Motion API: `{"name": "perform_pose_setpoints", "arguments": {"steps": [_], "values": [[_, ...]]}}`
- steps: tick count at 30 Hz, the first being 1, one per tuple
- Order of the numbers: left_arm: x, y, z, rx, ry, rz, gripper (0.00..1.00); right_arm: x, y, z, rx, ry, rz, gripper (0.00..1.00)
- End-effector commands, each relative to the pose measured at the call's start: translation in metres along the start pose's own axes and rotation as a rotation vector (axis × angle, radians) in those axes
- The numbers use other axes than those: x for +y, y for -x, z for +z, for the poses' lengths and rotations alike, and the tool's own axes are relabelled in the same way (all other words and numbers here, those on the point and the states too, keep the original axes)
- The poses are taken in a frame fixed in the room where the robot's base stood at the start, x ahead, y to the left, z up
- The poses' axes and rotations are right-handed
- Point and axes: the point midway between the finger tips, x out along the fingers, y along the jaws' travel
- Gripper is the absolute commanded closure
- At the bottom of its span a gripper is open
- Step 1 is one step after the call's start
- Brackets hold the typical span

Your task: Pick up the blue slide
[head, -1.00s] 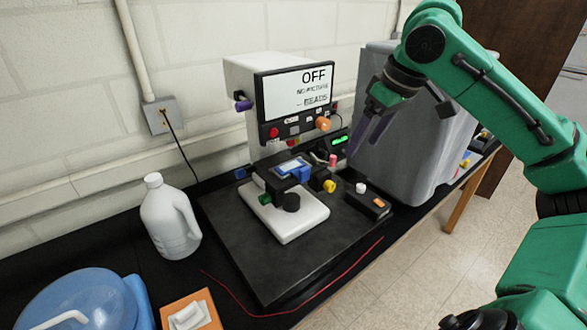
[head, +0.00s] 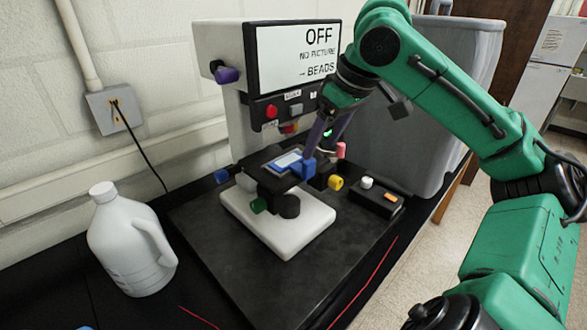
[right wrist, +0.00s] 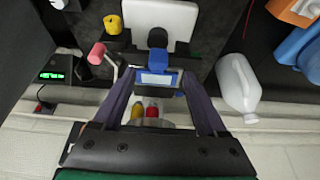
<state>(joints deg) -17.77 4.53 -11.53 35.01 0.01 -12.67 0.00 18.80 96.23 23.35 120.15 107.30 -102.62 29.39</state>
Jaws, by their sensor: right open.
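The blue slide (head: 287,161), with a pale label, lies on the dark stage of the white microscope-like machine (head: 278,222). A blue block (head: 308,168) stands at its right end. In the right wrist view, the slide (right wrist: 157,80) shows between the purple fingers. My right gripper (head: 314,148) is open, its fingers pointing down close to the slide's right end. I cannot tell whether the fingers touch it. My left gripper is not in view.
A screen reading OFF (head: 299,55) stands just behind the stage. A yellow knob (head: 336,183) and a black box (head: 377,199) are to the right. A white jug (head: 130,240) stands at left, and a grey bin (head: 420,110) behind my right arm.

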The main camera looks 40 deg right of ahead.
Motion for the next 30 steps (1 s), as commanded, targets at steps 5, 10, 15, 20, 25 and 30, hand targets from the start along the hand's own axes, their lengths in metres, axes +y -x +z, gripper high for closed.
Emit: {"name": "perform_pose_setpoints", "arguments": {"steps": [5, 10, 15, 20, 25, 30], "values": [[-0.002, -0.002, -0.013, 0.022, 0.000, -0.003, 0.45, 0.000, -0.026, 0.000, 0.000, 0.001, -0.003, 0.25], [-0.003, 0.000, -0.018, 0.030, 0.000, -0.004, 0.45, 0.001, -0.058, 0.002, -0.003, 0.000, -0.005, 0.25], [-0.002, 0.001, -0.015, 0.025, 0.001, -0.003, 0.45, 0.001, -0.074, 0.002, 0.000, 0.001, 0.000, 0.25], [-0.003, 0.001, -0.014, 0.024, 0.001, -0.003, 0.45, 0.002, -0.074, 0.001, 0.001, 0.001, 0.001, 0.29], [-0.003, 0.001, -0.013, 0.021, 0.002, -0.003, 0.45, 0.002, -0.074, 0.001, 0.001, 0.001, 0.001, 0.94], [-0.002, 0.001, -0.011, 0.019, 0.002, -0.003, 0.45, 0.002, -0.073, 0.001, 0.002, 0.001, 0.001, 1.00]]}}
